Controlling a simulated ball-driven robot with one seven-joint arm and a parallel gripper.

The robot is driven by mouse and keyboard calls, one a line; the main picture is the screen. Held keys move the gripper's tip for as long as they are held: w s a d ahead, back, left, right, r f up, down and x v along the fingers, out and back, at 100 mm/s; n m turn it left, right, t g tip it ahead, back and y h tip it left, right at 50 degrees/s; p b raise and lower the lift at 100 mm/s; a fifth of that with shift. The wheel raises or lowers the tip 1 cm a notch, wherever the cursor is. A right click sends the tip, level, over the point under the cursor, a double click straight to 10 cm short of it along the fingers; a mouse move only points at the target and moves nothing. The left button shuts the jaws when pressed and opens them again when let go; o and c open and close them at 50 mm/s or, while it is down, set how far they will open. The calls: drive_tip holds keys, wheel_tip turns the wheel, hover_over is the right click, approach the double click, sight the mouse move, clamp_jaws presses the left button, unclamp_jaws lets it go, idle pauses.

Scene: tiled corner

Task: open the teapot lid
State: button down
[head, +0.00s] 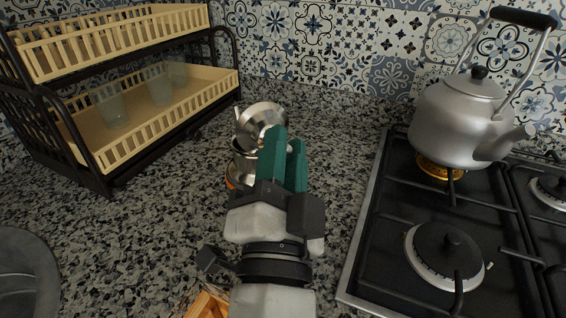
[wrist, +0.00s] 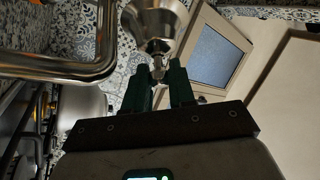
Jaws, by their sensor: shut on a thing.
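A small shiny metal teapot (head: 242,168) stands on the granite counter, partly hidden behind my gripper. Its lid (head: 262,116) is tilted up, with its rim raised above the pot's mouth. Whether the lid still touches the pot at one edge is unclear. My gripper (head: 284,142), with green fingers, is at the lid and covers part of it. In the wrist view the cone-shaped lid (wrist: 155,20) is just past the fingertips, and its small knob (wrist: 158,66) is between them. My gripper (wrist: 160,76) is shut on that knob.
A silver kettle (head: 462,122) stands on the black gas stove (head: 390,225) at the right. A two-tier rack (head: 150,135) with clear glasses is at the left. A round sink (head: 25,270) is at lower left. The patterned tile wall (head: 300,50) closes the back.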

drive_tip(key=shift+f, duration=0.1)
drive_tip(key=c, duration=0.9)
unclamp_jaws()
drive_tip(key=shift+c, duration=0.2)
drive_tip(key=b+v, duration=0.2)
drive_tip(key=v, duration=0.8)
drive_tip(key=shift+s+b, duration=0.35)
